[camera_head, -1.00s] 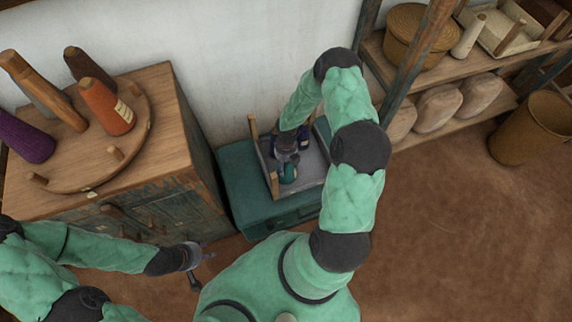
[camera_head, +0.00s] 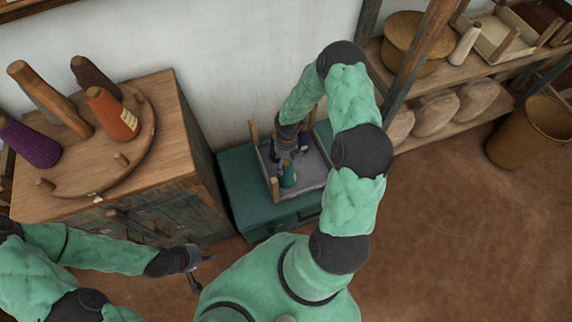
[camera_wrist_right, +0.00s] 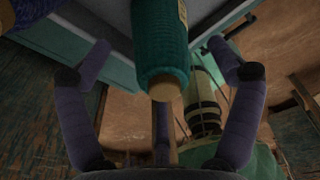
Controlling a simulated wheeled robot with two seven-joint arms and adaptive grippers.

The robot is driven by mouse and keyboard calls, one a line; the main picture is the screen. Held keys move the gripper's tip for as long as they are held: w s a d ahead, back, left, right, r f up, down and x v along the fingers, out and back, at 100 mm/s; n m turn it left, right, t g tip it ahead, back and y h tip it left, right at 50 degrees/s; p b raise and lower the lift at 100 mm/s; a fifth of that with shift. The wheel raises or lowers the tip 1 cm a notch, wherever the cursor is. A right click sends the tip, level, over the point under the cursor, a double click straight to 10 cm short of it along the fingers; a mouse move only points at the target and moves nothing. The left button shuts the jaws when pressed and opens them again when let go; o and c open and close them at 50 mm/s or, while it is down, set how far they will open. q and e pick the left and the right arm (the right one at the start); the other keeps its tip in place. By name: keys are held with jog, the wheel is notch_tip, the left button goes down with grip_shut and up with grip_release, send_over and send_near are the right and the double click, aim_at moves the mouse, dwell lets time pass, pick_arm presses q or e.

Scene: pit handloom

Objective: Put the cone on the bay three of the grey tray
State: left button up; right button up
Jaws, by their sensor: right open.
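The grey tray (camera_head: 314,163) rests on a teal chest, with wooden posts at its corners. My right gripper (camera_head: 293,156) is over the tray, just behind the cone. In the right wrist view its fingers (camera_wrist_right: 160,95) are spread apart on either side of the cone, with visible gaps. My left gripper (camera_head: 202,270) hangs empty beside the cabinet, fingers apart. The bay divisions are hard to make out.
A dark blue item (camera_wrist_right: 30,10) shows at the wrist view's upper left corner. A wooden cabinet (camera_head: 165,215) at left carries a round board with orange, purple and brown cones. Shelves (camera_head: 440,70) and a basket (camera_head: 532,130) stand at right. The floor at right is clear.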

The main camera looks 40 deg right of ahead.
pick_arm(q)
notch_tip(320, 180, up, 3)
jog(key=shift+f+p, duration=0.15)
jog(key=shift+p, duration=0.85)
pick_arm(e)
jog(key=r, duration=0.6)
jog(key=shift+w+d+r, duration=0.1)
jog(key=shift+w+d, duration=0.1)
jog(key=shift+w, duration=0.1)
pick_arm(q)
jog(key=shift+o, duration=0.3)
